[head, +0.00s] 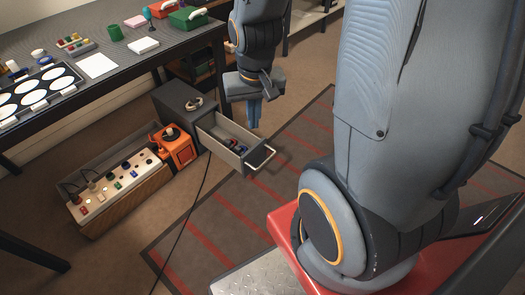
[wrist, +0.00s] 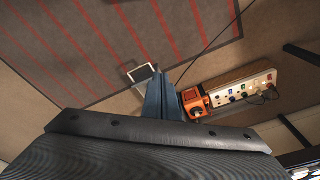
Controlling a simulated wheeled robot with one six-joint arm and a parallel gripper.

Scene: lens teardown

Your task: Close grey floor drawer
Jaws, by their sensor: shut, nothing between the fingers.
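The grey floor drawer (head: 228,142) is pulled out of its dark grey cabinet (head: 178,100) on the floor beside the workbench. A few small items lie inside it, too small to make out. Its white bar handle (head: 262,158) is on the front and also shows in the wrist view (wrist: 143,73). My gripper (head: 254,122) is shut and empty, pointing down above the open drawer, between the cabinet and the handle in the head view. In the wrist view my blue fingers (wrist: 163,98) are together and hide most of the drawer.
An orange device (head: 178,147) and a long box with a socket panel (head: 115,185) stand beside the cabinet. A dark cable (head: 196,190) crosses the floor. The workbench (head: 115,65) holds a tray and tools. The red-striped mat (head: 235,215) is clear in front.

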